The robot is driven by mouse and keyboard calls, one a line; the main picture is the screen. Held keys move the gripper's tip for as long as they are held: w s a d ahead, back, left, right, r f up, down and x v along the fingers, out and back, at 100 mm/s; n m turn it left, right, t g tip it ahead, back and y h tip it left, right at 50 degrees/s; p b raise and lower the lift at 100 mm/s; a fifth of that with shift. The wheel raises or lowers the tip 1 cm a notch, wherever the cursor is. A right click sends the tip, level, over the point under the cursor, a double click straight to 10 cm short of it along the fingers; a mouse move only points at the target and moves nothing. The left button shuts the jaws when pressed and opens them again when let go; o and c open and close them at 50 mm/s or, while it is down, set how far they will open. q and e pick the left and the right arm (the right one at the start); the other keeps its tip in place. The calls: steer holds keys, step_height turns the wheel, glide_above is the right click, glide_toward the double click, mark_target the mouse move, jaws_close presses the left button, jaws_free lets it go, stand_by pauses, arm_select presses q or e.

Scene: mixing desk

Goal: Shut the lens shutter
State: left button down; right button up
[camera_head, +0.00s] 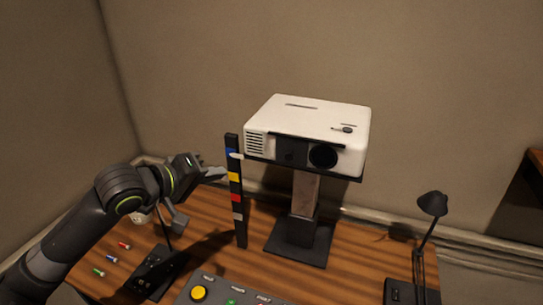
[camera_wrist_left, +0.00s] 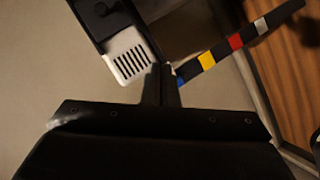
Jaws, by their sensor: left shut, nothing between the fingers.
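A white projector (camera_head: 310,117) stands on a column stand. Its front has a vent at the left, a dark panel (camera_head: 288,153) in the middle and a round black lens (camera_head: 322,156) at the right. The lens face shows uncovered; the dark panel beside it may be the shutter. My left gripper (camera_head: 218,173) is shut and empty, left of the projector by a striped upright post (camera_head: 237,195). In the left wrist view my shut fingers (camera_wrist_left: 161,84) appear close to the projector's vent (camera_wrist_left: 128,56) and the post (camera_wrist_left: 235,42). My right gripper is out of view.
A control panel with a yellow button (camera_head: 198,293) sits at the desk's front. A black lamp (camera_head: 433,204) stands at the right and another lamp (camera_head: 178,220) stands below my left arm. Small coloured pieces (camera_head: 111,259) lie at the left.

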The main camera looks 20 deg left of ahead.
arm_select(q)
step_height(320, 180, up, 8)
steer(key=s+d+f+h, duration=0.1)
steer(key=s+d+h, duration=0.1)
steer(key=d, duration=0.1)
steer(key=p, duration=0.2)
glide_toward(289, 152)
steer(key=shift+w, duration=1.6)
steer(key=shift+w+d+f+n, duration=0.2)
steer(key=shift+d+f, duration=0.15)
steer(key=shift+d, duration=0.25)
steer(key=shift+w+d+f+n, duration=0.1)
steer(key=shift+d+f+n, duration=0.15)
steer(key=shift+d, duration=0.3)
steer(key=shift+s, duration=0.1)
